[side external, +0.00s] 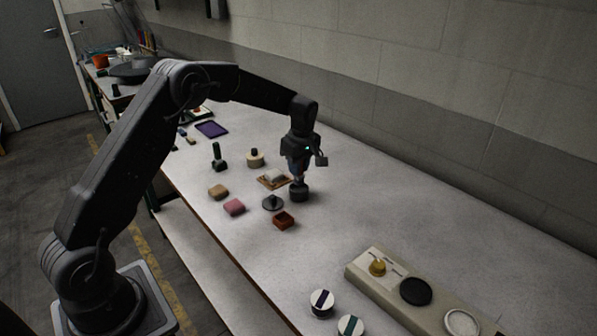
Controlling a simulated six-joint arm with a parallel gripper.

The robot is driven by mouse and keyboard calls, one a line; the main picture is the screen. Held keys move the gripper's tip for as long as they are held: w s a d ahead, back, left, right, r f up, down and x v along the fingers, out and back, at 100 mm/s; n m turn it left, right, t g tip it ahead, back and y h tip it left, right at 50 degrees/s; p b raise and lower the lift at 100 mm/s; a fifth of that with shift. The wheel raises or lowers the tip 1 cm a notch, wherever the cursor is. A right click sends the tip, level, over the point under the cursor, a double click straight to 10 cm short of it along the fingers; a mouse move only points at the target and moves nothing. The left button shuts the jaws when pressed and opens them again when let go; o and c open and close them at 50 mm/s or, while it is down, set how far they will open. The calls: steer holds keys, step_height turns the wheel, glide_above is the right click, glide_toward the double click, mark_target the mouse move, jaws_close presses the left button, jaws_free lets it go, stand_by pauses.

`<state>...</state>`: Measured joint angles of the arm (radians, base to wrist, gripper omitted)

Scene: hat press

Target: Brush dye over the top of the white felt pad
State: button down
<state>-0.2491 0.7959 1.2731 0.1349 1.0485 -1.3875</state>
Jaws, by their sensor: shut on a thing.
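My gripper (297,175) points down over the middle of the table, shut on a small, thin thing that looks like the brush; the fingers mostly hide it. A dark round pot (299,192) stands directly below the fingers. I cannot tell whether the brush tip is inside it. Just left of the pot lies a flat tan tray (265,182) with a small whitish piece (277,178) on it, possibly the white felt pad. A round white textured disc (461,323) also sits in the beige console at the lower right. I cannot tell for certain which is the pad.
Near the gripper are a dark knobbed disc (273,203), a red-brown open box (284,221), a pink block (234,207), a tan block (218,191), a dark-handled stamp (218,158) and a knobbed round block (255,158). The beige console (365,268) stands front right. Table right of the pot is clear.

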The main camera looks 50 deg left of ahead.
steer(key=shift+r, duration=2.25)
